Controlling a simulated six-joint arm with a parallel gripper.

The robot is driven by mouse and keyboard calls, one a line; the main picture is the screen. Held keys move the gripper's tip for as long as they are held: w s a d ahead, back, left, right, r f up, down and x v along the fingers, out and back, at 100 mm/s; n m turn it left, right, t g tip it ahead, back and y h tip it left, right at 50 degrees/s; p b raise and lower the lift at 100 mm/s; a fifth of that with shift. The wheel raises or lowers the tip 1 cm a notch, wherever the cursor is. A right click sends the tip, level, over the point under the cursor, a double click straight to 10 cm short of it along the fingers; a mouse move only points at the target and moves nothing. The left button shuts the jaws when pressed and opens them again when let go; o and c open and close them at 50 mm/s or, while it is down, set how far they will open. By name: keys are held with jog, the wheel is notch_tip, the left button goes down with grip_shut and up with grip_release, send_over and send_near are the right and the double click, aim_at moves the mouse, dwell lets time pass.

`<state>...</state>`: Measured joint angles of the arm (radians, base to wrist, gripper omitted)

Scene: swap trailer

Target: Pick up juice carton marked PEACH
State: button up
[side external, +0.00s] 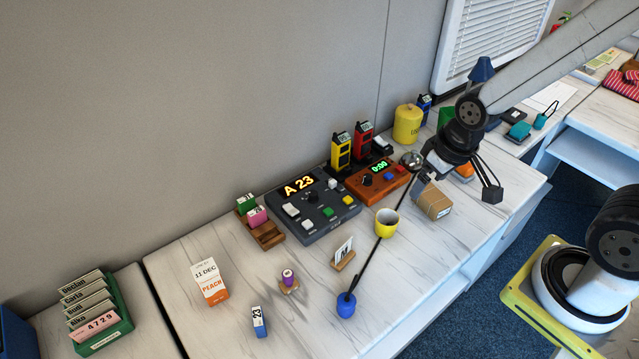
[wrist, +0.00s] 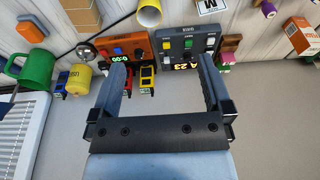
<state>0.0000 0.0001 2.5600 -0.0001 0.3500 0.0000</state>
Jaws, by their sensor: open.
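The juice carton marked PEACH (side external: 209,283) stands upright at the left of the table in the side external view. It is white with an orange lower band and the print "11 DEC". What looks like the same carton shows at the right edge of the wrist view (wrist: 302,38). My gripper (side external: 460,181) is far to the right of the carton, above the right part of the table. Its fingers are apart and empty, as the wrist view also shows (wrist: 163,72).
A purple-topped stamp (side external: 288,279) and blue block (side external: 259,321) are right of the carton.

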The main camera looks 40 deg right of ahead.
jog(key=shift+w+a, duration=0.1)
jog(key=m+g+y, duration=0.1)
jog(key=m+y, duration=1.3)
jog(key=m, duration=0.5)
send_near(209, 280)
jog(key=w+f, duration=0.1)
jog(key=a+f, duration=0.1)
jog(key=w+a+f, duration=0.1)
jog(key=shift+w+f, duration=0.3)
jog(key=shift+f, duration=0.1)
jog(key=shift+x, duration=1.2)
jog(key=shift+f+h, duration=0.1)
jog(key=shift+h, duration=0.2)
jog(key=shift+x, duration=2.55)
jog(key=shift+s, duration=0.15)
jog(key=shift+c, duration=0.2)
grip_shut()
